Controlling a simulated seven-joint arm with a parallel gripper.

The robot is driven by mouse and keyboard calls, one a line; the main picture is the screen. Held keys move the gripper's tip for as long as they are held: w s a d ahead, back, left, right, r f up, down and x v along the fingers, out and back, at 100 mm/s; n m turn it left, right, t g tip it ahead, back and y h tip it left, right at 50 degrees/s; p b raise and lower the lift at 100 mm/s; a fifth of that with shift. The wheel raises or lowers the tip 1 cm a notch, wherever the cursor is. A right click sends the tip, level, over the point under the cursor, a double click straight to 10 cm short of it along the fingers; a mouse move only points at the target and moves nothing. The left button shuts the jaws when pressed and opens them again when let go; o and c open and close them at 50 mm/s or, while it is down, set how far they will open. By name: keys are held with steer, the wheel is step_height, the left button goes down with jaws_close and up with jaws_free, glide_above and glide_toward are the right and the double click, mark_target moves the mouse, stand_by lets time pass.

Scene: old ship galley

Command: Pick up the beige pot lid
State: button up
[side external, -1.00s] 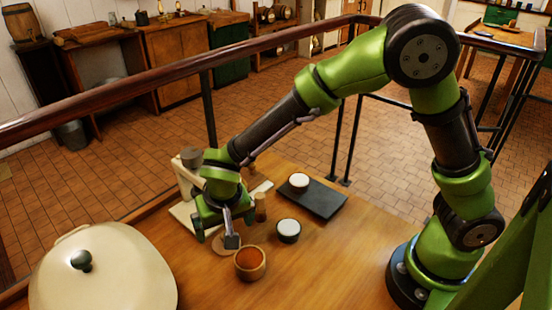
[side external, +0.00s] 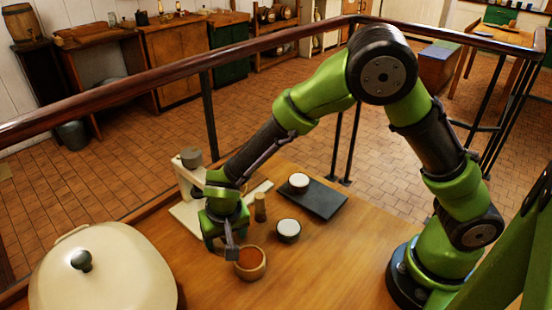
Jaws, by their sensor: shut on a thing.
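The large beige pot (side external: 125,275) stands at the left front of the table. Its beige lid (side external: 115,245) sits on top, with a dark round knob (side external: 82,260). My gripper (side external: 231,248) is well to the right of the pot, pointing down beside a small wooden bowl with orange-brown contents (side external: 250,270). It is apart from the lid.
A cream stand-like device (side external: 190,205) is behind my gripper. A small wooden cylinder (side external: 260,207), a dark cup with white top (side external: 288,230) and a dark slab (side external: 320,200) bearing a white-topped cup (side external: 299,182) are to the right. A railing (side external: 210,115) runs behind the table.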

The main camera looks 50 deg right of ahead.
steer(key=shift+c, duration=0.7)
steer(key=shift+r, duration=0.1)
step_height(320, 180, up, 17)
steer(key=s+f+m+h, duration=0.1)
steer(key=s+f+m, duration=0.5)
steer(key=s, duration=0.2)
steer(key=shift+s+a+f+g, duration=0.35)
steer(key=shift+a+g, duration=0.05)
steer(key=shift+a, duration=0.05)
steer(key=shift+f, duration=2.85)
steer(key=shift+f, duration=0.15)
